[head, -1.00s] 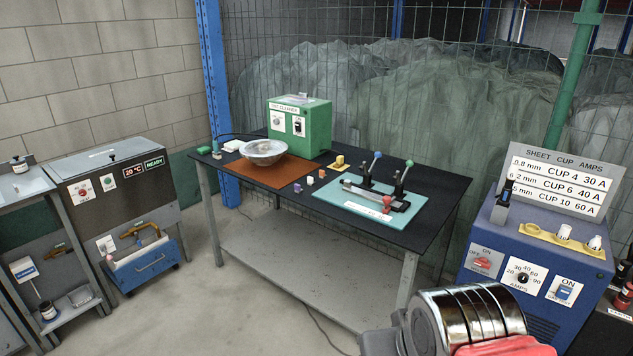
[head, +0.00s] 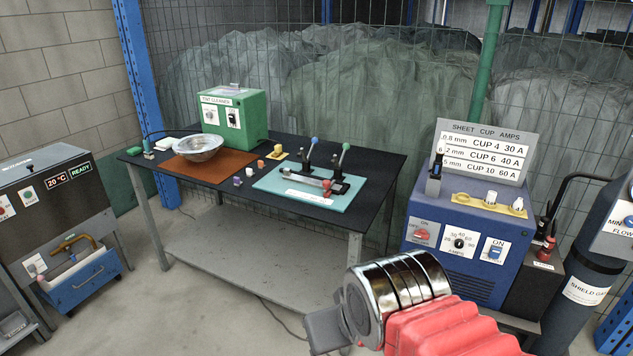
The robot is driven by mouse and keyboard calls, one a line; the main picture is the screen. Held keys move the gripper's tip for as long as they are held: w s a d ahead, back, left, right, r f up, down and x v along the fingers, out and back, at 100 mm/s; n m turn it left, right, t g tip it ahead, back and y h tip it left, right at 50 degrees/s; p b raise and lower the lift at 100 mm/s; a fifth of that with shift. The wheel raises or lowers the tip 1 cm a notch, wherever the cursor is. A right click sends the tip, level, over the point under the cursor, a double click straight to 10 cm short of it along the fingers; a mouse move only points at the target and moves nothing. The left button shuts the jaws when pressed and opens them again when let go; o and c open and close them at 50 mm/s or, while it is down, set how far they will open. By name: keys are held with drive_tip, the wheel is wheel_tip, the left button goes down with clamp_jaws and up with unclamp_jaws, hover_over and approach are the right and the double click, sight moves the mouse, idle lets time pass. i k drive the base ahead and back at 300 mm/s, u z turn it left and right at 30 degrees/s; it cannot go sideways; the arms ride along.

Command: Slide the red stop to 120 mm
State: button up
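The red stop (head: 327,184) is a small red piece near the right end of a grey rail (head: 303,178). The rail lies on a light-blue mat (head: 277,184) on the black workbench. A white label strip (head: 308,198) with print too small to read lies along the mat's front. Two upright levers, one with a blue knob (head: 314,141) and one with a green knob (head: 346,146), stand behind the rail. My arm shows at the bottom right, well in front of the bench and away from the stop.
The floor in front (head: 200,310) looks open.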

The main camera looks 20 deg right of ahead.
sight(326, 183)
drive_tip(key=u, duration=0.4)
drive_tip(key=i, duration=1.85)
drive_tip(key=z, duration=0.7)
drive_tip(key=i, duration=0.45)
drive_tip(key=z, duration=0.35)
